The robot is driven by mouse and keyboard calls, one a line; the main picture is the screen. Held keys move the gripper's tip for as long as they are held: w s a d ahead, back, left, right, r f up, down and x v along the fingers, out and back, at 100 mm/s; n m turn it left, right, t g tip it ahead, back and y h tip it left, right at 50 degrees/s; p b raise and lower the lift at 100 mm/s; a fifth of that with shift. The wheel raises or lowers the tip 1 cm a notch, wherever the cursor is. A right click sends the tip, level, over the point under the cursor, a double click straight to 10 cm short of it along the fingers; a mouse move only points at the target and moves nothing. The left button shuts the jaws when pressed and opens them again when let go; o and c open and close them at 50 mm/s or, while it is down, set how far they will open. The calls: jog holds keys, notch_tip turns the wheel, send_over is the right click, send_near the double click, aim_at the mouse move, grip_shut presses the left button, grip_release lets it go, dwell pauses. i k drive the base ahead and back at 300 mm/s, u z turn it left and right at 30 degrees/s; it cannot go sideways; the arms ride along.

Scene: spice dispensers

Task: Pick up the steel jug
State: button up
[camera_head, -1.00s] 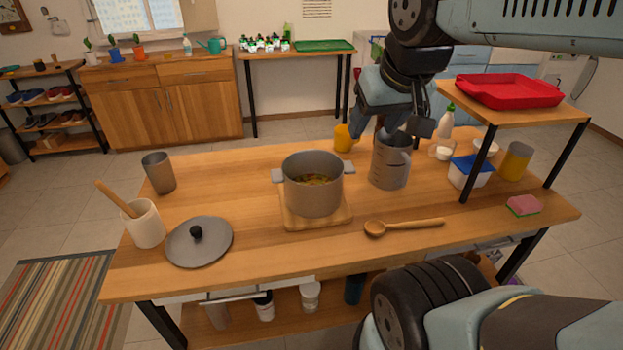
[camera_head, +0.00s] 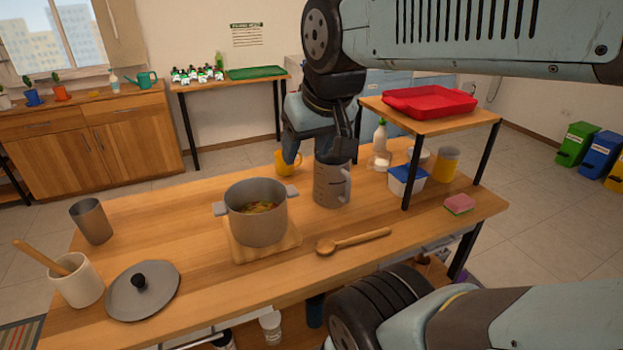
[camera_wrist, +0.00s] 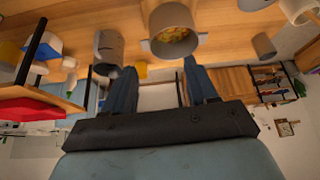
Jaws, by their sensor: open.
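The steel jug (camera_head: 330,186) is a grey upright cylinder with dark markings and a handle on its right. It stands on the wooden table, right of the cooking pot. My gripper (camera_head: 318,150) is open and empty at about the jug's rim height, with one finger left of the jug and the other overlapping its rim in the head view. In the wrist view the gripper (camera_wrist: 158,68) shows its two fingers apart, and the jug (camera_wrist: 108,46) is beside the left finger, outside the gap. I cannot tell whether they touch.
The pot (camera_head: 256,220) of soup stands on a wooden board, close left of the jug. A yellow mug (camera_head: 288,163) is behind it, a wooden spoon (camera_head: 352,241) in front. A raised shelf (camera_head: 440,124) with a red tray (camera_head: 430,101), a blue-and-white tub and bottle are to the right.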

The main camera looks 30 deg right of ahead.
aim_at(332, 179)
jog(key=k, duration=1.2)
jog(key=z, duration=0.7)
jog(key=i, duration=0.9)
jog(key=z, duration=0.65)
jog(key=i, duration=0.5)
jog(key=u, duration=0.15)
